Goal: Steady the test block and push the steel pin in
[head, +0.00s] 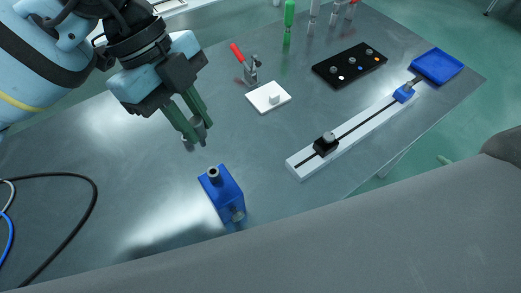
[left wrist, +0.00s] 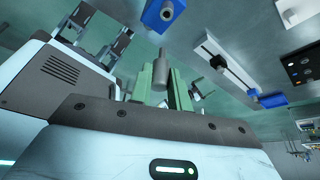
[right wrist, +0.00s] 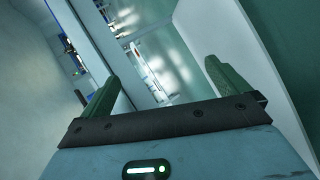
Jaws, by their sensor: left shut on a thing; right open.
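The blue test block (head: 226,198) stands on the grey table, with a round metal bushing on its top. It also shows at the top of the left wrist view (left wrist: 158,16). My left gripper (head: 198,136), with green fingers, is above the table, behind the block and apart from it. It is shut on the grey steel pin (left wrist: 160,72), which sticks out past the fingertips. In the head view the fingers partly hide the pin. My right gripper (right wrist: 166,85) is open and empty in the right wrist view, away from the block.
A white rail (head: 350,135) with black and blue sliders lies to the right. Behind it are a black panel (head: 350,64), a blue tray (head: 437,66), a white plate (head: 268,97) and a red-handled clamp (head: 246,62). Black cable (head: 94,199) lies at left. Table around the block is clear.

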